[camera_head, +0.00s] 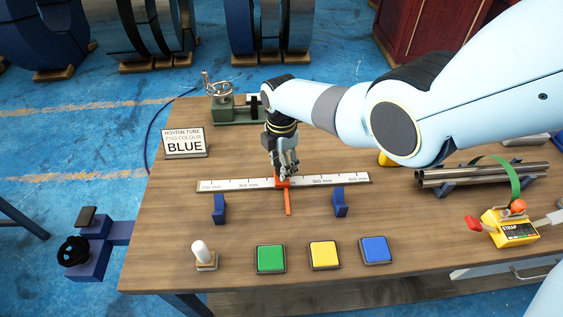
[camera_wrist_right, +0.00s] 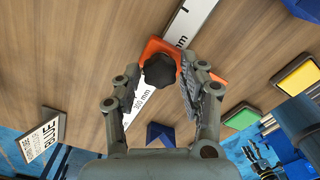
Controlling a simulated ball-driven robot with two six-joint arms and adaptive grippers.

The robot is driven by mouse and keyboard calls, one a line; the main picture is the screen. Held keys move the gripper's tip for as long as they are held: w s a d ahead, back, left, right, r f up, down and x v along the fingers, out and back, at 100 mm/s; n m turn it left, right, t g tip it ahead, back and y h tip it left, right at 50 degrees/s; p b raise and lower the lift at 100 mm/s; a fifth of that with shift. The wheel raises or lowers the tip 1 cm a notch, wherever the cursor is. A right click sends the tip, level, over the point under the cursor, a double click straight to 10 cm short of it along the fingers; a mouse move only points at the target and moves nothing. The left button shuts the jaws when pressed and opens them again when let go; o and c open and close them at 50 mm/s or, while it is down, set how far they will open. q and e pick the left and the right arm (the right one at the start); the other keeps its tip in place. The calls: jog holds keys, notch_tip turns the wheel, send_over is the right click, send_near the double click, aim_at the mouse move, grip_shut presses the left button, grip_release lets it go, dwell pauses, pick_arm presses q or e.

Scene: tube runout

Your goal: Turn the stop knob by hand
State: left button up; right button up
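The stop is an orange block (camera_head: 287,200) on the white ruler (camera_head: 235,184), near its middle, with an orange arm toward the table's front. Its black lobed knob (camera_wrist_right: 160,70) shows in the right wrist view, on top of the orange block (camera_wrist_right: 212,76). In the head view my gripper hides the knob. My right gripper (camera_head: 284,172) points down over the stop. In the wrist view its fingers (camera_wrist_right: 158,80) stand apart, one on each side of the knob, with narrow gaps visible; contact cannot be told. My left gripper is not in view.
Two blue supports (camera_head: 219,209) (camera_head: 340,203) stand in front of the ruler. Green (camera_head: 271,259), yellow (camera_head: 323,255) and blue (camera_head: 375,250) pads lie at the front. A sign reading BLUE (camera_head: 184,142) stands left; metal tubes (camera_head: 480,176) and a yellow strap tool (camera_head: 508,228) are right.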

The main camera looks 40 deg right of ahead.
jog(key=shift+o, duration=0.8)
notch_tip(320, 180, up, 5)
jog(key=shift+r+p, duration=0.1)
jog(key=shift+p, duration=0.4)
jog(key=shift+r, duration=0.4)
jog(key=shift+r, duration=0.1)
notch_tip(320, 180, up, 12)
jog(key=shift+s, duration=0.1)
